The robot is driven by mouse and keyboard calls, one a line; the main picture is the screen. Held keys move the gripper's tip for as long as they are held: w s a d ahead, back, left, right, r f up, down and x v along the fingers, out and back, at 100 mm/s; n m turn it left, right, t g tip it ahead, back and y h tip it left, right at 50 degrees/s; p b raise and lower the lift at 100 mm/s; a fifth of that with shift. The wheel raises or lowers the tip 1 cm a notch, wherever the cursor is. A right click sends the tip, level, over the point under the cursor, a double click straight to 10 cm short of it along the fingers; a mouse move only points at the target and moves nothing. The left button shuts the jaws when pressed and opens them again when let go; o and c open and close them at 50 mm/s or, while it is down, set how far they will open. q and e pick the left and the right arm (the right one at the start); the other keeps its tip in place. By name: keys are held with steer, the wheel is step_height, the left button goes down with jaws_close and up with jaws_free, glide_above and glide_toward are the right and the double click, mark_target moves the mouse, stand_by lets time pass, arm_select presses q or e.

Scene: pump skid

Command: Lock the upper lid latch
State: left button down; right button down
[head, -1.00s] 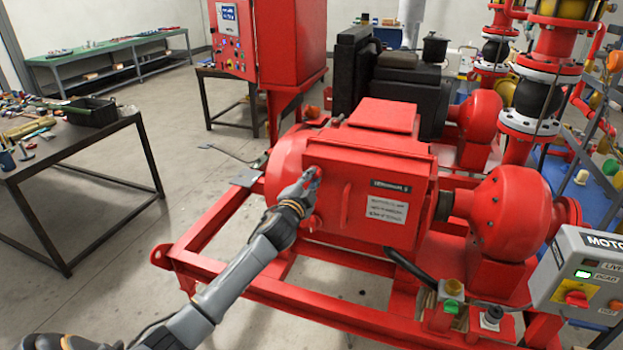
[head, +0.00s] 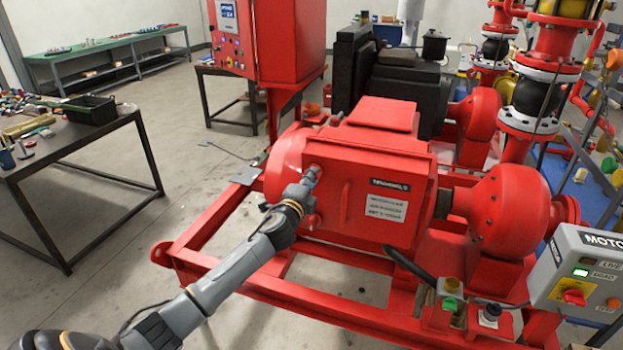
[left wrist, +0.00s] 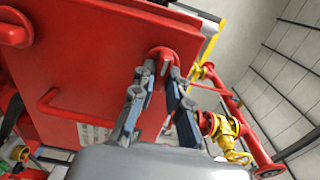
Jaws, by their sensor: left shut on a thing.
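The red pump housing has a flat red lid (head: 402,180) on its near side. The upper lid latch (left wrist: 161,53) is a small red part at the lid's edge, seen between my fingers in the left wrist view. My left gripper (head: 312,176) is shut on this latch at the lid's upper left corner in the head view; its fingers (left wrist: 160,88) also show in the left wrist view. The fingers hide most of the latch in the head view. A red round part (head: 313,221) sits lower on the same edge. My right gripper is not in view.
A red bar handle (head: 346,202) stands out from the lid, right of my gripper. The red skid frame (head: 330,315) runs below. A motor control box (head: 590,275) stands at right. A table with tools and a black bin (head: 90,110) is at left.

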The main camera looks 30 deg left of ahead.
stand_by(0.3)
arm_select(q)
steer(key=c, duration=1.3)
jaws_free()
steer(key=v, duration=1.2)
steer(key=shift+f, duration=0.1)
